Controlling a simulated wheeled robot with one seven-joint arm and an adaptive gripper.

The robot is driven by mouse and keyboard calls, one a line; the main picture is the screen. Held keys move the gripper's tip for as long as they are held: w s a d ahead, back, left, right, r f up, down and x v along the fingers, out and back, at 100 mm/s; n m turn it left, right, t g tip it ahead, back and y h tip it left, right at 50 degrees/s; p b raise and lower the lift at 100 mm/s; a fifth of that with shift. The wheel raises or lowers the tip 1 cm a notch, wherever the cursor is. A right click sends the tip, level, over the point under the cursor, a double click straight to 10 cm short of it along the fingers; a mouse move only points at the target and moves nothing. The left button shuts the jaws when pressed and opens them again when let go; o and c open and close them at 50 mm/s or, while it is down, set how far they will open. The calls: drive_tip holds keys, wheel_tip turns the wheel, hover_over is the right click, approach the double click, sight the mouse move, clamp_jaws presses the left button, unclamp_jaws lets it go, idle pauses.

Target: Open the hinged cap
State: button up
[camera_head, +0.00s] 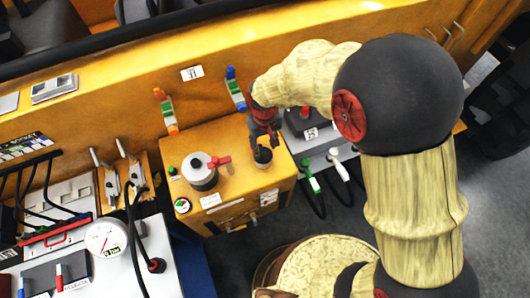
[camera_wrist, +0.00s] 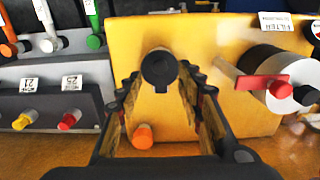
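A dark round cap (camera_wrist: 159,68) on a short black neck stands out from a yellow box in the wrist view, with a small tab at its lower edge. I take it for the hinged cap; it looks shut, and its hinge cannot be made out. In the head view the black neck (camera_head: 263,156) shows on top of the yellow box, partly covered by my gripper (camera_head: 268,146). In the wrist view my gripper (camera_wrist: 160,88) is open, one finger on each side of the cap. Nothing is held, and contact cannot be told.
On the same yellow box (camera_head: 232,212), a grey canister (camera_head: 202,171) with a red handle stands to the left in the head view. An orange knob (camera_wrist: 142,136) sits low on the box in the wrist view. Green and white handles (camera_head: 311,178) hang to the right.

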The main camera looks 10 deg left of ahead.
sight(265, 155)
wheel_tip(265, 155, down, 5)
drive_tip(key=shift+d+r, duration=0.1)
drive_tip(key=c, duration=0.3)
clamp_jaws()
idle(0.4)
idle(0.5)
